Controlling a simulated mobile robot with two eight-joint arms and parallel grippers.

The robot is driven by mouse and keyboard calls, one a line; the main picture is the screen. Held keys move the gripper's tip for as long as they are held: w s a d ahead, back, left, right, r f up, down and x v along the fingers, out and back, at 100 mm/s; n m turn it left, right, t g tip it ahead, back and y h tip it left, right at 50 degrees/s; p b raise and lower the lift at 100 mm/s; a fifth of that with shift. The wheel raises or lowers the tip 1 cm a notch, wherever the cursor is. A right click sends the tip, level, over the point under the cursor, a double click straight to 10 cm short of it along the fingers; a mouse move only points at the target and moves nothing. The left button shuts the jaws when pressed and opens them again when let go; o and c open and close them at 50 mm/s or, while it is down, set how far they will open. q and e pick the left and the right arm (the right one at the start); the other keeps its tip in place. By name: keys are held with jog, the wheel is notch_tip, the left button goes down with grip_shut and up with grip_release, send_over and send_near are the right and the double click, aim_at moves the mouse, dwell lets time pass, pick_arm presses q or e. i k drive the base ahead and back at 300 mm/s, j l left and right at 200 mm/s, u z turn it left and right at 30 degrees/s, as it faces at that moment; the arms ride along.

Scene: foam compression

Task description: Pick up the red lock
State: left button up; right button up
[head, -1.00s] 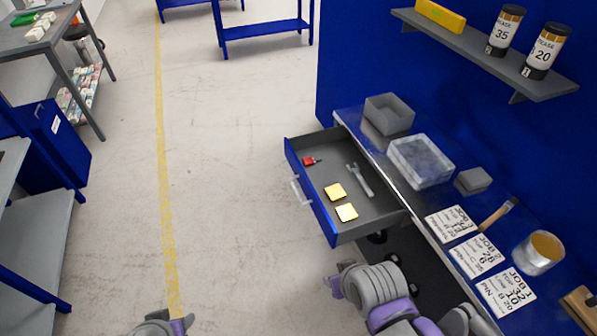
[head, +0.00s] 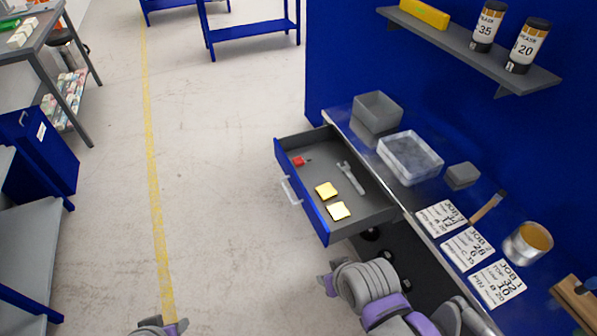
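The red lock (head: 298,161) lies in the far left corner area of the open drawer (head: 318,238). It is small in the head view. My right gripper (head: 324,284) is in front of the drawer and below it in the picture, well apart from the lock; its fingers are too small and turned away to tell whether they are open. My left gripper (head: 179,326) shows only partly at the bottom edge, far from the drawer, and its opening cannot be made out.
A wrench (head: 350,178) and two yellow pads (head: 327,190) share the drawer. The bench above holds a grey bin (head: 377,112), a clear box (head: 410,158), a grey block (head: 461,175), job cards (head: 467,248), a brush (head: 487,206) and a can (head: 528,243). Open floor lies left.

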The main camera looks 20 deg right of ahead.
aim_at(302, 160)
jog(key=k+l+z, duration=0.15)
jog(key=k+l, duration=0.15)
jog(key=k, duration=0.15)
jog(key=z, duration=3.2)
jog(key=u, duration=2.9)
jog(key=i+z, duration=0.2)
